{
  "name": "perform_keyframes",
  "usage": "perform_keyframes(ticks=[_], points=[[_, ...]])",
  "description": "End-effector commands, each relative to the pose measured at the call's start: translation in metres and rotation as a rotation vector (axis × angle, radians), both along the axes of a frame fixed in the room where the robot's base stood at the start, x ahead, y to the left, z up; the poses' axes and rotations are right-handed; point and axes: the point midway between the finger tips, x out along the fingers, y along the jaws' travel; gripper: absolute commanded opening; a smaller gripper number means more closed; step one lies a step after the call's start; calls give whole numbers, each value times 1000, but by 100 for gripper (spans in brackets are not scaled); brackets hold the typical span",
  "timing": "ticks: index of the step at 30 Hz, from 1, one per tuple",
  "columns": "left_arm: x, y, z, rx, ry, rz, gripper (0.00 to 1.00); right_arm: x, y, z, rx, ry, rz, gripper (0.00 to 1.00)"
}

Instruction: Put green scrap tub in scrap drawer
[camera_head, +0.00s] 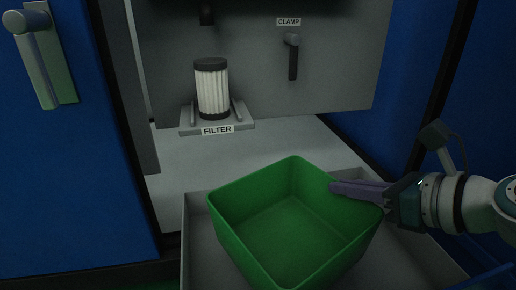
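The green scrap tub (262,235) is a square, open-topped, empty container in the lower middle of the head view. It sits over or inside the grey open drawer (192,240); I cannot tell whether its bottom touches the drawer floor. My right gripper (345,188) comes in from the right, with its purple fingers at the tub's right rim. One finger appears to lie on the inner side of the wall, and the fingers look closed on the rim. My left gripper is not in view.
A white pleated filter (212,90) with black caps stands in a holder labelled FILTER behind the drawer. A clamp lever (292,58) hangs on the grey back panel. Blue cabinet panels (70,170) flank the bay. A grey shelf surface (250,157) lies clear behind the tub.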

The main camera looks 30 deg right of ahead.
Motion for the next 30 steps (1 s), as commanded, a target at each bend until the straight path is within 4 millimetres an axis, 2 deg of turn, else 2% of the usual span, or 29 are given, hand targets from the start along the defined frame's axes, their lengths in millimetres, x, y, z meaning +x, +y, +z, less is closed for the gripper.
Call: perform_keyframes(ticks=[5, 11, 18, 27, 30], points=[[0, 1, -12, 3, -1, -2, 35, 1, 0, -13, 4, -2, -1, 0], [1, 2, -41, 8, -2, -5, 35, 1, 0, -46, 4, -2, -2, 0], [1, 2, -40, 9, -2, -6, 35, 0, 0, -46, 1, -1, 0, 0], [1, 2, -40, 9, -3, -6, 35, 0, 0, -46, 0, 1, 1, 35], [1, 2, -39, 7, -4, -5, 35, 0, 0, -46, 0, 1, 1, 35]])
